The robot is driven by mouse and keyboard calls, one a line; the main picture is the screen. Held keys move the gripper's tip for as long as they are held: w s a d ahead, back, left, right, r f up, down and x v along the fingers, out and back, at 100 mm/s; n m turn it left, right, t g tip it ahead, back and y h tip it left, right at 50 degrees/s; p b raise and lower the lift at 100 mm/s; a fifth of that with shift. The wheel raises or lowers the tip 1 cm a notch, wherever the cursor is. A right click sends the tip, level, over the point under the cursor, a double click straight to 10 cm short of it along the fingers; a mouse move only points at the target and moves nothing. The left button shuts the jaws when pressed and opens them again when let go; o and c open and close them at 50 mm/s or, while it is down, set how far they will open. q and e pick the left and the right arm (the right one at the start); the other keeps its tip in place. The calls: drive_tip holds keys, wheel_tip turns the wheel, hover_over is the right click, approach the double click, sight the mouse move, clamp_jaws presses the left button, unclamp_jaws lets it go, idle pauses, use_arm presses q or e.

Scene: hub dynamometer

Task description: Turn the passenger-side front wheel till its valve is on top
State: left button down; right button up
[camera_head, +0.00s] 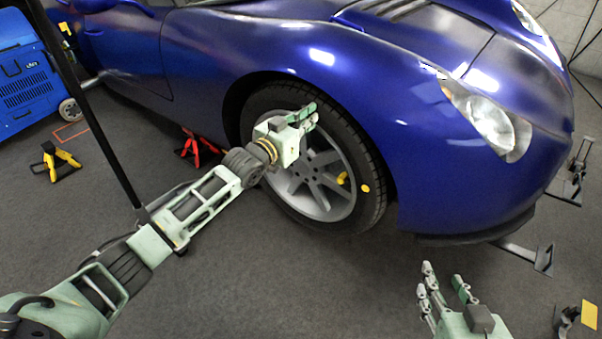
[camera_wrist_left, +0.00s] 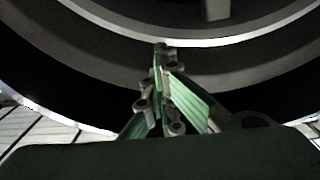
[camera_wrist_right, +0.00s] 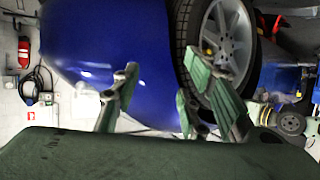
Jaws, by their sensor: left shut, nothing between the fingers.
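The front wheel (camera_head: 318,202) of the blue car has silver spokes and a black tyre. A yellow valve piece (camera_head: 343,178) sits at the right side of the rim, slightly below hub height, with a round yellow dot (camera_head: 365,188) beside it on the tyre. My left gripper (camera_head: 308,114) is shut and empty in front of the wheel's upper part, covering some of the rim. In the left wrist view its closed fingertips (camera_wrist_left: 160,46) overlap the rim edge; contact cannot be told. My right gripper (camera_head: 444,275) is open and empty, low in front of the car; its spread fingers show in the right wrist view (camera_wrist_right: 158,76).
The blue car body (camera_head: 420,150) curves over the wheel. A red stand (camera_head: 200,147) and a yellow-black chock (camera_head: 55,162) lie on the floor at left, near a blue machine (camera_head: 28,75). Metal floor brackets (camera_head: 530,257) stand at right. Grey floor before the wheel is clear.

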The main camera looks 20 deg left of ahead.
sight(298, 103)
use_arm(q)
drive_tip(key=shift+w+a+r+b, duration=0.3)
drive_tip(key=shift+w+a, duration=0.2)
drive_tip(key=shift+a, duration=0.15)
use_arm(e)
drive_tip(key=r, duration=0.1)
drive_tip(key=w+r+t, duration=0.1)
drive_tip(key=r, duration=0.1)
drive_tip(key=shift+w+a+t, duration=0.25)
drive_tip(key=shift+a+t, duration=0.05)
drive_tip(key=shift+a, duration=0.1)
drive_tip(key=shift+r, duration=0.1)
use_arm(q)
drive_tip(key=shift+w+a+b, duration=0.15)
drive_tip(key=shift+a+b, duration=0.1)
drive_tip(key=shift+a, duration=0.3)
drive_tip(key=shift+w+a+b, duration=0.15)
drive_tip(key=shift+a+b, duration=0.1)
drive_tip(key=shift+a, duration=0.3)
use_arm(e)
drive_tip(key=shift+w+a+r+t+y, duration=0.2)
drive_tip(key=shift+r+t, duration=0.25)
drive_tip(key=shift+r, duration=0.35)
drive_tip(key=shift+w+a+r+t+y, duration=0.1)
drive_tip(key=shift+w+r+t+y, duration=0.1)
drive_tip(key=shift+r+t, duration=0.45)
drive_tip(key=shift+w+a+r+t+y, duration=0.2)
drive_tip(key=shift+r+t, duration=0.1)
drive_tip(key=shift+r, duration=0.6)
